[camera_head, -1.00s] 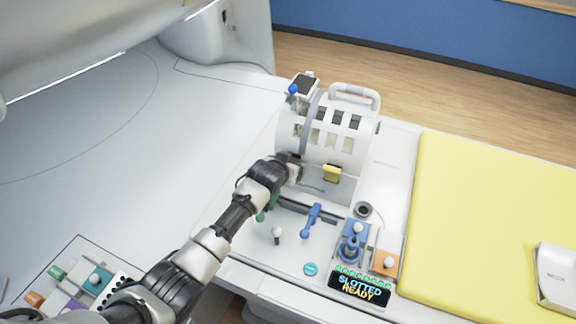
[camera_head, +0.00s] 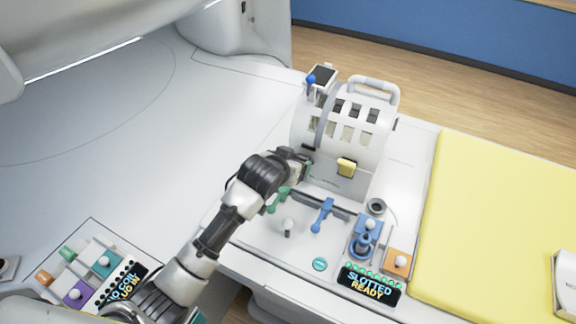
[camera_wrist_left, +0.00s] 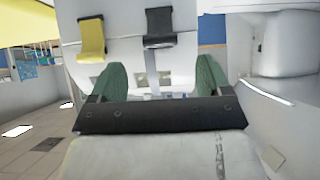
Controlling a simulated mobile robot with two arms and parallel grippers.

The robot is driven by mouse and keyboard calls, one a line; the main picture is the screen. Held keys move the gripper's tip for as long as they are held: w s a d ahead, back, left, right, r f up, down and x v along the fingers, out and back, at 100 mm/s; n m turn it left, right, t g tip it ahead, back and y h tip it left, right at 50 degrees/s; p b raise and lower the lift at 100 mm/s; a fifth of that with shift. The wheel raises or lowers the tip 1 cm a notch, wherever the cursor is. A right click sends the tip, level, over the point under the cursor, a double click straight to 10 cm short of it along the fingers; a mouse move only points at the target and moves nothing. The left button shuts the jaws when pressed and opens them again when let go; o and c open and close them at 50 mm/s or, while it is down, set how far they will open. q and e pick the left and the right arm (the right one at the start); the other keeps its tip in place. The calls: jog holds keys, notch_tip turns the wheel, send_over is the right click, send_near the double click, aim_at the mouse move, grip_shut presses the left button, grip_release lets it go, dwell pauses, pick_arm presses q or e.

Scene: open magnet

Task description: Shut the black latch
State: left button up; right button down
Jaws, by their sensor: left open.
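The black latch (camera_head: 308,148) is a small dark tab on the lower left front of the white slotted drum housing (camera_head: 335,140). In the left wrist view the black latch (camera_wrist_left: 160,28) stands out from a pale panel, beside the yellow latch (camera_wrist_left: 91,38). The yellow latch (camera_head: 346,167) also shows in the head view. My left gripper (camera_head: 306,168) is just below the black latch. Its green fingers (camera_wrist_left: 162,78) are spread and empty, and the black latch lies beyond their tips, roughly between them in the picture. My right gripper is not in view.
A green lever (camera_head: 278,200), a blue lever (camera_head: 322,214) and a white-knobbed stick (camera_head: 288,226) stand in front of the housing. A display (camera_head: 370,286) reads "SLOTTED READY". A yellow pad (camera_head: 490,210) lies at right. The white surface at left (camera_head: 120,140) is clear.

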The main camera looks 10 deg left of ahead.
pick_arm(q)
jog(key=shift+v, duration=0.8)
